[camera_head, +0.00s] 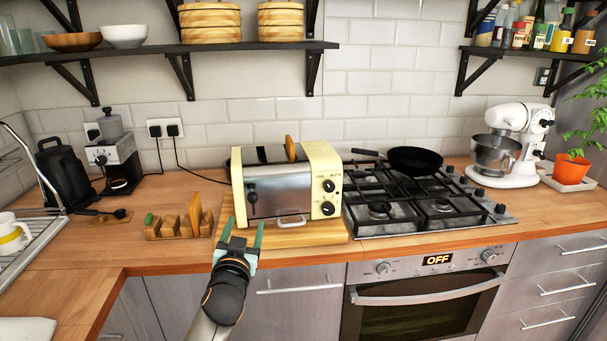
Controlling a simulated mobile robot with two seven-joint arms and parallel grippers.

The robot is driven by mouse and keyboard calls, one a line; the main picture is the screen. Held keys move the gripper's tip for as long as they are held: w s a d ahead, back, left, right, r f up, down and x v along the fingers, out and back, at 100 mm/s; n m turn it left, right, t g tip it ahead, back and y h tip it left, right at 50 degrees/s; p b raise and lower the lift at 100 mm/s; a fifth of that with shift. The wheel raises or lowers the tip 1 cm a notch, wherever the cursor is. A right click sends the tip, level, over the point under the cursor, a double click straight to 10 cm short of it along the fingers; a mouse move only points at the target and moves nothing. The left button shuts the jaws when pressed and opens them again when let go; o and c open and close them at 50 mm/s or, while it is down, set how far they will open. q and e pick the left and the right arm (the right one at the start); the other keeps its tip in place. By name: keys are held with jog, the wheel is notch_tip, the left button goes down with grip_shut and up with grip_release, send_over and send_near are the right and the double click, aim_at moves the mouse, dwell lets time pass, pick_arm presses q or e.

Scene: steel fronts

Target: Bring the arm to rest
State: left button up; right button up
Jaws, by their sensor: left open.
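My left gripper (243,233) is in the lower middle of the head view, with its two green fingers apart and nothing between them. It is at the front edge of the counter, just in front of the left end of a cream and steel toaster (278,190). A slice of bread (291,148) sticks up from the toaster's slot. The toaster stands on a wooden board (313,234). My right gripper is not in view.
A wooden rack (172,228) with an upright slice is left of the gripper. A gas hob (425,205) with a black pan (415,160) is to the right. Shelves (225,47) hang above. A kettle (62,173) and grinder (118,160) stand at the left.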

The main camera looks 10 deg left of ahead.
pick_arm(q)
jog(key=s+d+f+m+g+h, duration=0.1)
jog(key=s+f, duration=0.3)
jog(key=f, duration=0.3)
jog(key=s+f+g+h, duration=0.1)
jog(key=s+f, duration=0.3)
jog(key=f, duration=0.3)
jog(key=s+d+f+g+h, duration=0.1)
jog(key=s+f+g, duration=0.1)
jog(key=s+f, duration=0.4)
jog(key=s+d+f+g+h, duration=0.1)
jog(key=s+f, duration=0.5)
jog(key=s, duration=0.6)
jog(key=s+d+f+g, duration=0.1)
jog(key=s+f+g, duration=0.2)
jog(key=s+f, duration=0.3)
jog(key=s, duration=0.4)
jog(key=shift+d+f+h, duration=0.3)
jog(key=shift+d+h, duration=0.05)
jog(key=shift+h, duration=0.05)
jog(key=shift+a, duration=0.1)
